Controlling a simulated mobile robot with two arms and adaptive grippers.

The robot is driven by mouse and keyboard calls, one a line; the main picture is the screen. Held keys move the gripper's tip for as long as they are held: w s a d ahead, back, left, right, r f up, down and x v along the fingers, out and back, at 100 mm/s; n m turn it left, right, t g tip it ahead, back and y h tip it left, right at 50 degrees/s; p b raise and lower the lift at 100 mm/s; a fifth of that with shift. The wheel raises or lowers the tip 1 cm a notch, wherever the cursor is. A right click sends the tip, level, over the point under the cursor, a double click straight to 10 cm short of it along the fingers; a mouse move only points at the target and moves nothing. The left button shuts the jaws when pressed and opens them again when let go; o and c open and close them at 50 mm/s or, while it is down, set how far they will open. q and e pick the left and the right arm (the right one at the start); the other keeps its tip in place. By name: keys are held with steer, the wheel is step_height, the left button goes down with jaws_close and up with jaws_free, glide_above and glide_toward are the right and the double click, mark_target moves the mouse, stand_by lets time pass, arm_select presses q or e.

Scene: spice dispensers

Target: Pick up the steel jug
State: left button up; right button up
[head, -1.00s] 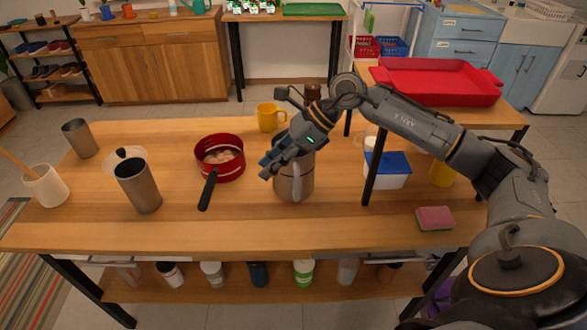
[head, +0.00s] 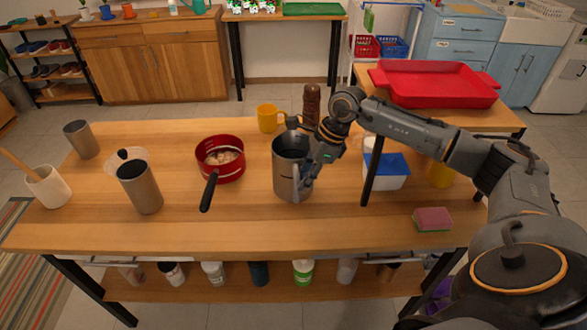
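The steel jug (head: 288,168) stands upright on the wooden table, right of the red pan. Its handle (head: 296,183) faces the front right, and its open top shows. My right gripper (head: 306,180) is at the jug's right side, with its fingers pointing down beside the handle. The fingers overlap the handle in this view, so I cannot tell whether they touch it or have closed on it. My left gripper is not in view.
The red pan (head: 219,165) has its handle towards the front. A dark pepper mill (head: 311,104) and a yellow mug (head: 268,118) stand behind the jug.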

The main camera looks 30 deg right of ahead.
mark_target(296, 203)
steer(key=shift+p+x, duration=0.65)
steer(key=shift+x, duration=1.7)
steer(key=shift+a+r, duration=0.1)
steer(key=shift+a, duration=0.1)
jaws_close()
steer(key=shift+r, duration=0.15)
